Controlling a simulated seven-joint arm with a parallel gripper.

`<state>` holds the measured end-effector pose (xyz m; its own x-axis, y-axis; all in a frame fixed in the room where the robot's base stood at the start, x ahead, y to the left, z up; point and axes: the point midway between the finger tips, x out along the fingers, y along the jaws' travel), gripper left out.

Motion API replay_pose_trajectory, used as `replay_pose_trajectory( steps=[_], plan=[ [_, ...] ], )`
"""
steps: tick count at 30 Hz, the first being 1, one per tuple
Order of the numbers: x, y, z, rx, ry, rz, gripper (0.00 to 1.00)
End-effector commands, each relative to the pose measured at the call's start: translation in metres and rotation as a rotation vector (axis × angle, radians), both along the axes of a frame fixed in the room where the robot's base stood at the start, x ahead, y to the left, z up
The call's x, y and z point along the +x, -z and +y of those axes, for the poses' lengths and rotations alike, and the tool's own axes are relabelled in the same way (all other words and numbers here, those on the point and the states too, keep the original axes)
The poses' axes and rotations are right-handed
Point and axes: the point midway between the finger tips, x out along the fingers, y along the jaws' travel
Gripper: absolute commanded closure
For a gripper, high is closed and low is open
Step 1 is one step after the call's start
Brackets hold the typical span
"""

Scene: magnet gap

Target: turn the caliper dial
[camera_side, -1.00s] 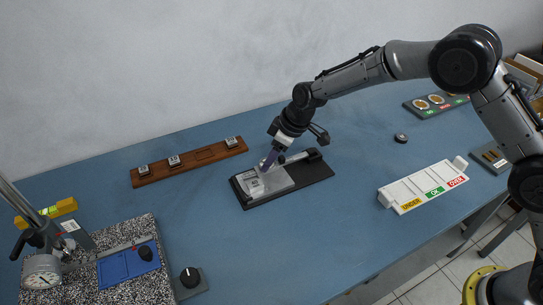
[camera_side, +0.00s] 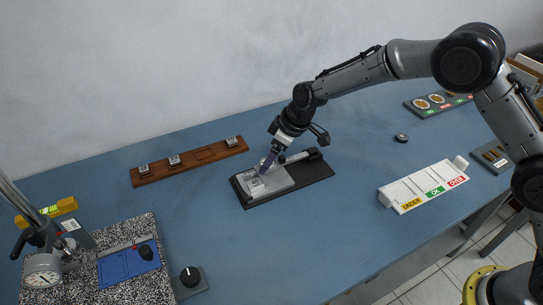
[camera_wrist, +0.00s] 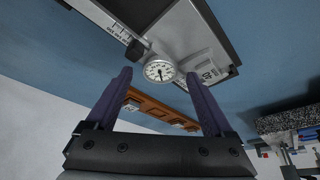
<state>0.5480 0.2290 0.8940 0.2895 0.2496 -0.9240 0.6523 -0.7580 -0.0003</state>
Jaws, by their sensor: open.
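The caliper lies on a black base plate (camera_side: 318,174) in the middle of the table, with a grey block (camera_side: 275,184) at the plate's left end. In the wrist view the caliper's round white dial (camera_wrist: 160,71), with black marks and a needle, shows between my fingertips. In the side view my gripper hides the dial. My gripper (camera_side: 265,168) points down over the block end of the plate. Its two purple fingers (camera_wrist: 158,76) are apart, one on each side of the dial in the wrist view. I cannot tell whether either finger touches it.
A brown wooden rack (camera_side: 190,163) with small blocks stands behind to the left. A white sorting tray (camera_side: 424,187) stands to the right, and a small dark disc (camera_side: 401,138) lies behind it. A speckled plate (camera_side: 110,290) and a black knob (camera_side: 190,277) are front left.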

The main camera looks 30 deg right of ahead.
Motion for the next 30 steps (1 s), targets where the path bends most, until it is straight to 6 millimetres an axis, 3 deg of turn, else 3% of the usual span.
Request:
replay_pose_trajectory(
  steps=[18, 24, 30],
  plan=[
    [-0.032, -0.106, -0.029, 0.001, 0.002, -0.004, 0.14],
    [-0.038, -0.123, -0.033, 0.0, 0.0, -0.001, 0.14],
    [-0.039, -0.125, -0.034, -0.001, 0.0, -0.001, 0.14]
  ],
)
